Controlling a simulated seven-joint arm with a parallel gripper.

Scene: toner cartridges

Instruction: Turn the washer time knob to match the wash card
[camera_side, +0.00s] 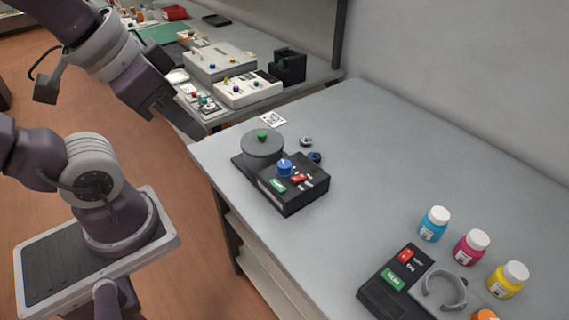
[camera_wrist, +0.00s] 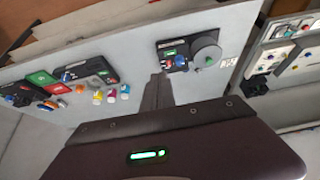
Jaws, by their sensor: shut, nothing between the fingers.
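The washer (camera_side: 293,203) is a black box on the grey table with a blue knob (camera_side: 284,167), a green label, red and white markings and a round grey drum (camera_side: 262,152) with a green top piece. A white card (camera_side: 273,120) with a dark pattern lies behind the drum; its print is too small to read. My gripper (camera_side: 198,134) is shut and empty in the air, left of the washer and apart from it. In the wrist view, the washer (camera_wrist: 170,47) lies beyond my gripper's fingers (camera_wrist: 157,80). The knob's setting cannot be read.
Two small dark round parts (camera_side: 310,149) lie beside the drum. Another black device (camera_side: 380,290) with a grey ring holder stands at the front right, near several coloured bottles (camera_side: 470,247). A back bench holds panels with knobs (camera_side: 247,92). The middle of the table is clear.

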